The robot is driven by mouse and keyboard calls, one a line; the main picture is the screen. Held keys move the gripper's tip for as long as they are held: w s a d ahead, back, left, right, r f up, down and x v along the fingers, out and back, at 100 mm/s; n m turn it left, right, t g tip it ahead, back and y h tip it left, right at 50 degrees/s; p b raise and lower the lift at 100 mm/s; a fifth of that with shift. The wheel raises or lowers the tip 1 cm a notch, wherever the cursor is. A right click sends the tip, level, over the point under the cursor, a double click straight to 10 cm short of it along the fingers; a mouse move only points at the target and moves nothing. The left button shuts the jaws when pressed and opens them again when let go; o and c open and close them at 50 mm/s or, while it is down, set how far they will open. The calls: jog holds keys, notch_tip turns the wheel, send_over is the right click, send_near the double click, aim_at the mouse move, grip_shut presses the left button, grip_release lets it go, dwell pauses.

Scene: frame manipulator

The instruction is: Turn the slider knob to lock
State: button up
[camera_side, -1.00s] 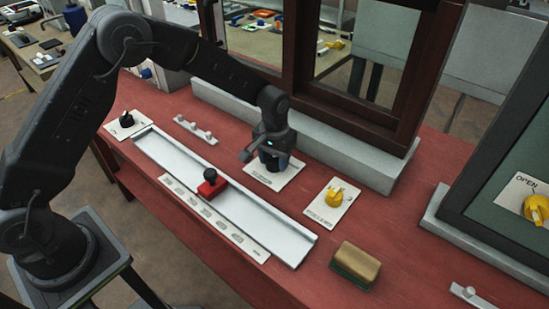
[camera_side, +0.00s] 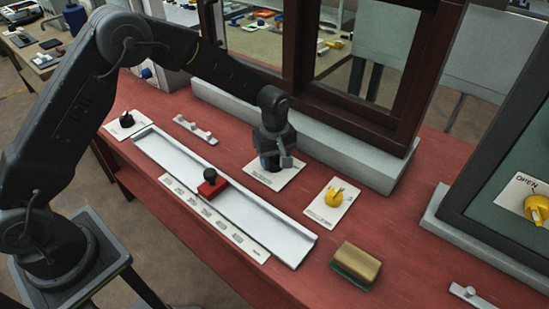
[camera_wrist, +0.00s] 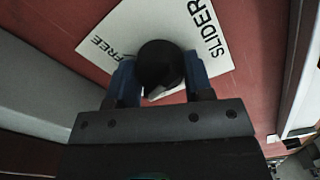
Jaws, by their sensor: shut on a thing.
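My gripper (camera_side: 271,163) points down over a white label plate (camera_side: 288,174) on the red table, in front of the window sill. In the wrist view my gripper (camera_wrist: 160,80) has its two blue fingers on either side of a round black knob (camera_wrist: 158,62), shut on it. The plate (camera_wrist: 118,40) there reads "SLIDER" and "FREE"; the rest of its lettering is covered by the knob and my gripper. In the side view the knob is mostly hidden by my gripper.
A slider with a red block and black handle (camera_side: 211,184) sits on a long metal rail (camera_side: 262,222). A yellow knob (camera_side: 334,197) stands on its plate to the right. A sponge-like block (camera_side: 356,264) lies further right. A framed window (camera_side: 395,120) rises behind.

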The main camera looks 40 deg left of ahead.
jog(key=n, duration=0.4)
jog(key=shift+n, duration=0.4)
dwell(0.4)
jog(key=o, duration=0.9)
jog(key=shift+o, duration=0.2)
notch_tip(320, 180, up, 14)
